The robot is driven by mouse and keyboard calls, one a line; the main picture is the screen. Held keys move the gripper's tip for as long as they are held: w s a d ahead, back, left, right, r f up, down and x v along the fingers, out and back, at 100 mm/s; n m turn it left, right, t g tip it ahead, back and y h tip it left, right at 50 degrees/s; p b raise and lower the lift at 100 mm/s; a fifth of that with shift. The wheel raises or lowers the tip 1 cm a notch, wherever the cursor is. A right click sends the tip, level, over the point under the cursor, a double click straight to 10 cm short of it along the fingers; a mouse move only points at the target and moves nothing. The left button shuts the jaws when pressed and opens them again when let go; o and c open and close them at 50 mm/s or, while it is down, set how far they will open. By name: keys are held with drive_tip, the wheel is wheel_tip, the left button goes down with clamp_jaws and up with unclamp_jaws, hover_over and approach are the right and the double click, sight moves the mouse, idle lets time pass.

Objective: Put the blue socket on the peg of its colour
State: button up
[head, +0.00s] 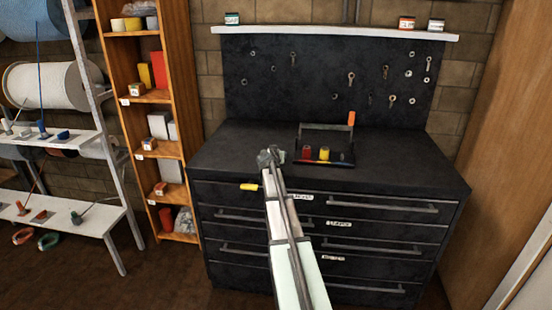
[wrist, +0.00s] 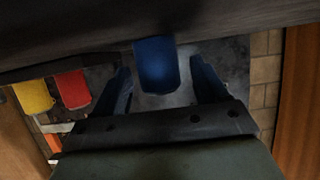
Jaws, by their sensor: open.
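My gripper (head: 268,157) is over the left part of the black bench top in the head view. In the wrist view my gripper (wrist: 162,88) is open, with one finger on each side of the blue socket (wrist: 156,66). The blue socket is not visible in the head view. A red socket (head: 306,152) and a yellow socket (head: 323,153) stand in a dark handled tray (head: 345,160). A thin blue rod with a blue foot (head: 42,133) stands on the left rack; I cannot tell whether it is the blue peg.
The black bench (head: 410,165) has free top to the right of the tray. The wooden shelf (head: 178,110) and white rack (head: 103,150) stand left. A wooden panel (head: 500,130) closes off the right.

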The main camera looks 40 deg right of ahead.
drive_tip(key=shift+x, duration=0.8)
drive_tip(key=c, duration=1.1)
wheel_tip(320, 180, up, 9)
drive_tip(key=s+d+r+m+g+h, duration=0.1)
drive_tip(key=s+d+m+g, duration=0.5)
drive_tip(key=s+d, duration=0.3)
drive_tip(key=s+d+r+m+g+h, duration=0.2)
drive_tip(key=s+d+m+g, duration=0.4)
drive_tip(key=s+d, duration=0.3)
drive_tip(key=shift+s+d+g+h, duration=0.25)
drive_tip(key=shift+d+g, duration=0.35)
drive_tip(key=shift+d, duration=1.65)
